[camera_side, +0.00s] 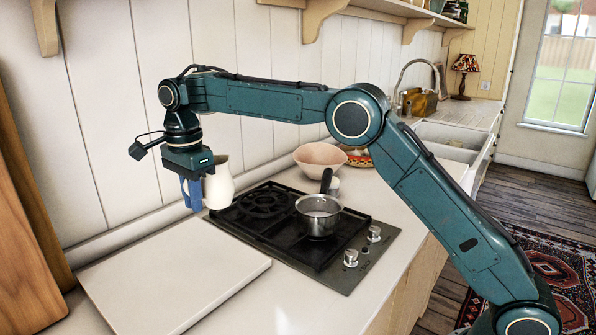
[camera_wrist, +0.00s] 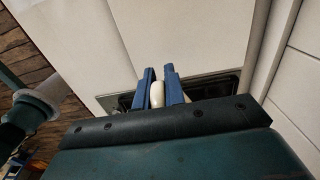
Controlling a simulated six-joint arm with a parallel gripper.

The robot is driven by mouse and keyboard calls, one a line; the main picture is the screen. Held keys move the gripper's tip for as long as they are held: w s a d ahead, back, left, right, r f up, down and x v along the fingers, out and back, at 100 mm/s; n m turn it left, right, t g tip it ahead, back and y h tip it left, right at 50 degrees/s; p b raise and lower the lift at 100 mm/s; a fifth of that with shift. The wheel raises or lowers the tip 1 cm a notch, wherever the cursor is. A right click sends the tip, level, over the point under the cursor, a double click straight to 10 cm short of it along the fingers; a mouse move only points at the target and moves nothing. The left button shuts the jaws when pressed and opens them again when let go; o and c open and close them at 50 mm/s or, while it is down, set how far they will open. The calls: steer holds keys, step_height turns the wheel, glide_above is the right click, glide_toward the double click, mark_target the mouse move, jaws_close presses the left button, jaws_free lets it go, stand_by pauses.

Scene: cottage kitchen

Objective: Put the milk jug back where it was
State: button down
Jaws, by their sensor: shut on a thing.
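The milk jug (camera_side: 219,183) is cream-white and upright in the side view, at the left back corner of the stove. My gripper (camera_side: 192,191) has blue fingers pointing down and is shut on the jug's left side, probably at its handle, which the fingers hide. In the wrist view a small cream part of the jug (camera_wrist: 157,94) shows between the two blue fingers of my gripper (camera_wrist: 161,85). The jug's base appears near the stove's edge; I cannot tell whether it touches the surface or hangs above it.
A black gas stove (camera_side: 262,228) carries a steel saucepan (camera_side: 318,222) with a dark handle. A pale board (camera_side: 172,275) lies on the counter at left front. A pink bowl (camera_side: 319,160) and a patterned dish (camera_side: 358,157) stand behind the stove. The wall is close behind the jug.

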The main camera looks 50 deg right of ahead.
step_height(320, 180, down, 10)
steer(key=shift+r, duration=0.1)
stand_by(0.4)
steer(key=shift+f, duration=2.15)
steer(key=shift+f, duration=0.2)
steer(key=c, duration=1.5)
jaws_free()
steer(key=shift+r, duration=0.1)
steer(key=shift+r, duration=6.1)
